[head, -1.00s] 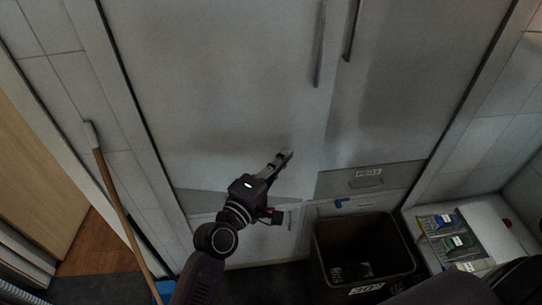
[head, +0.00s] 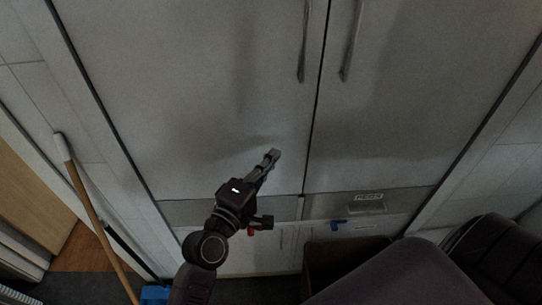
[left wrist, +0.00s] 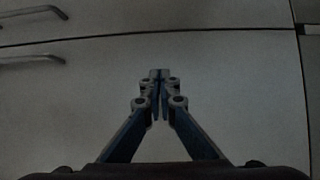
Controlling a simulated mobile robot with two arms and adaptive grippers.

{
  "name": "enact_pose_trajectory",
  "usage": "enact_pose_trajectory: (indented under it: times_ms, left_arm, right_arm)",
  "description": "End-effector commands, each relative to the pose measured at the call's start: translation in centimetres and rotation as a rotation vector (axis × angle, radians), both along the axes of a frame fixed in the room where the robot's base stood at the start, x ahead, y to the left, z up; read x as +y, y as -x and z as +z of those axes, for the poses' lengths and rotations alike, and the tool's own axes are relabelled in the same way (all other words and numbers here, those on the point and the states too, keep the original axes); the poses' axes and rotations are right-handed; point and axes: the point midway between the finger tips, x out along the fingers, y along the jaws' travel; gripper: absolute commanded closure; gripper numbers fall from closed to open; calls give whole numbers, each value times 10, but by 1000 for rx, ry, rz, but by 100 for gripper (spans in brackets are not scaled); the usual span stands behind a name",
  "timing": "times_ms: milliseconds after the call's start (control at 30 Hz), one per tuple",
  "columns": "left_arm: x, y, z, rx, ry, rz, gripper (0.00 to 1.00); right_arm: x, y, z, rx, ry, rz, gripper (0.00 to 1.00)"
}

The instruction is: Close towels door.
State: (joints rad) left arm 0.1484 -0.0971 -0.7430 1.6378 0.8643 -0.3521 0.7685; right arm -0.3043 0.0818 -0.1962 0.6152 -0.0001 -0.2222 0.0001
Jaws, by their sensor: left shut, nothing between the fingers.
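A tall grey-white cabinet has a left door (head: 215,100) and a right door (head: 410,100), each with a vertical bar handle by the seam between them. Both doors look nearly flush, with a thin dark line between them. The towels door is not marked legibly, so I cannot tell which it is. My left gripper (head: 272,155) is shut and empty, its fingertips at the lower right part of the left door; contact cannot be told. In the left wrist view the shut fingers (left wrist: 159,78) are before the door face (left wrist: 70,110). My right gripper is not in view.
Lower drawers with a label (head: 369,197) are below the doors. A dark bin (head: 335,262) stands at the bottom, partly covered by my own dark body part. A broom-like stick (head: 95,220) leans at the left wall. A blue object (head: 155,293) is at its foot.

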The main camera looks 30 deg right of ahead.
Motion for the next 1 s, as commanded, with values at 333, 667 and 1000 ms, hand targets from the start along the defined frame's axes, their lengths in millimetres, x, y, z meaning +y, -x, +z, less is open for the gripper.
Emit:
enact_pose_trajectory:
  times_ms: [333,667,1000]
  left_arm:
    - [6,3,0,0,0,1,100]
    - [56,34,-2,1,-3,1,100]
    - [98,60,-1,1,1,1,100]
  right_arm:
    - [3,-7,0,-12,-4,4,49]
    - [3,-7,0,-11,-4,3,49]
    - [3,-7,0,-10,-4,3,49]
